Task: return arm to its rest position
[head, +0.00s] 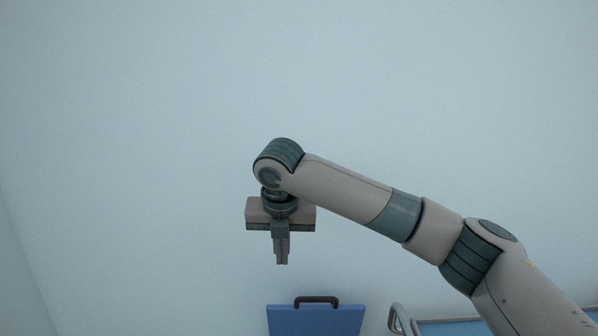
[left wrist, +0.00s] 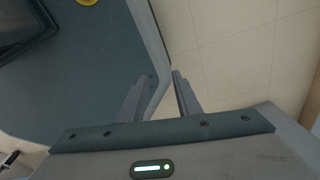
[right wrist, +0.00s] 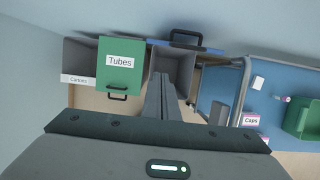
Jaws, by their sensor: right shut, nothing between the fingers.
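My right arm (head: 345,190) reaches in from the lower right in the head view, raised in front of a bare wall. My right gripper (head: 281,262) hangs from it, pointing down, shut and empty. In the right wrist view its fingers (right wrist: 160,80) lie together above the bins. My left gripper (left wrist: 160,76) shows only in the left wrist view. Its fingers are apart with nothing between them. My left arm is not in the head view.
A blue lid (head: 316,322) with a dark handle is below the right gripper. The right wrist view shows a green "Tubes" lid (right wrist: 120,78), a grey "Cartons" bin (right wrist: 78,55), a railed blue surface (right wrist: 270,75) and a green bin (right wrist: 303,120). The wall area is clear.

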